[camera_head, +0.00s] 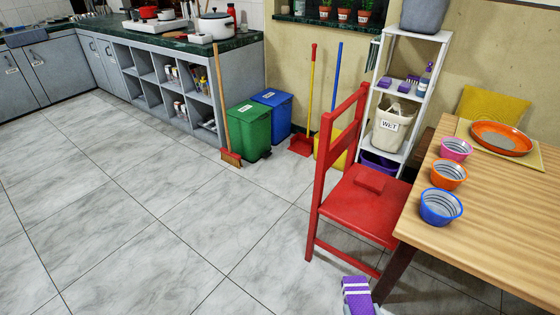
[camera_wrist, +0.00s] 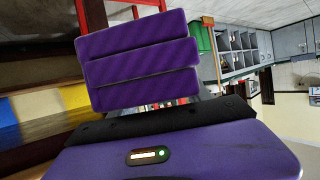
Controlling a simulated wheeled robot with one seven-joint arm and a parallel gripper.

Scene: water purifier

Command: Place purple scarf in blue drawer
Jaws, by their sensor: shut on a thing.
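The purple scarf (camera_wrist: 140,62) is a folded, banded bundle in front of my gripper (camera_wrist: 158,122) in the wrist view. My gripper is shut on it and its fingertips are mostly hidden behind the cloth. In the head view the scarf (camera_head: 357,294) shows at the bottom edge, purple with pale stripes, in the air before the red chair. A blue panel (camera_wrist: 6,113) shows at the left edge of the wrist view, beside yellow panels. I cannot tell whether it is the blue drawer's front. No blue drawer shows in the head view.
The red chair (camera_head: 365,205) and wooden table (camera_head: 500,218) with several bowls stand right. A white shelf (camera_head: 428,35) is behind the chair. Green (camera_head: 248,133) and blue (camera_head: 272,116) bins stand by the grey counter. The tiled floor (camera_head: 130,210) at left is clear.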

